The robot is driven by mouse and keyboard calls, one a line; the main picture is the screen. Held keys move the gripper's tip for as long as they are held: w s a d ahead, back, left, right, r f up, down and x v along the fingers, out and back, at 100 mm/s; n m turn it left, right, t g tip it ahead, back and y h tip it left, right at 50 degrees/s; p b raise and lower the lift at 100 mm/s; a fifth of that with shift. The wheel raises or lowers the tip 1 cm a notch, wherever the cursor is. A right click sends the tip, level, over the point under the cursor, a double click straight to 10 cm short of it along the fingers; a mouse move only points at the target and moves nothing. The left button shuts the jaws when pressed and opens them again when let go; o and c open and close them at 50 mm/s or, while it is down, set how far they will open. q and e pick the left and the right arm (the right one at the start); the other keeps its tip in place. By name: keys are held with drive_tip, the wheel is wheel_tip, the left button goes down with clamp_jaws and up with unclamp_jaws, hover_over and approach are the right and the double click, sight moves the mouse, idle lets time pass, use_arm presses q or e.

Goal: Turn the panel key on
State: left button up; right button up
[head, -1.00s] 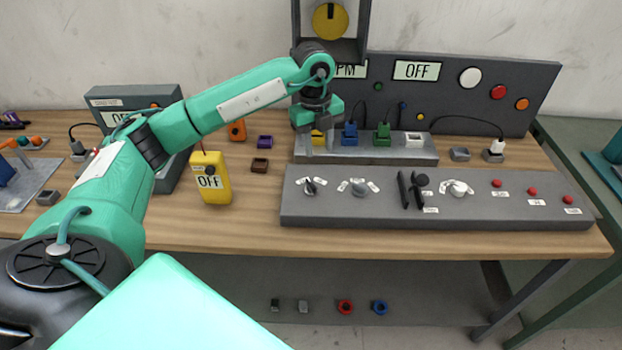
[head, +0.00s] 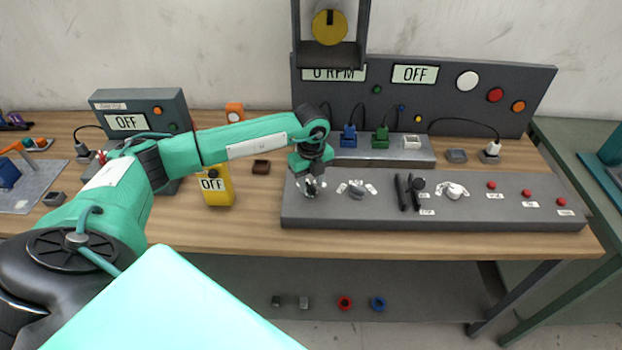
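The sloped grey control panel (head: 460,215) lies along the front of the bench. At its left end is a small dark switch with pale labels (head: 310,188), which looks like the panel key; my gripper partly hides it. My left gripper (head: 311,183) points down right over this switch, with its fingertips at or around it. The fingers are too small and blurred to show whether they are apart or closed on it, or whether they touch. My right gripper is not in view.
On the control panel, a grey knob (head: 357,190), black levers (head: 408,190), another knob (head: 453,191) and red buttons (head: 491,185) sit right of the gripper. Behind stands a tray with coloured plugs (head: 380,138). A yellow meter (head: 217,188) stands left, under my forearm.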

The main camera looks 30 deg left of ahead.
use_arm(q)
drive_tip(key=shift+f, duration=0.2)
clamp_jaws()
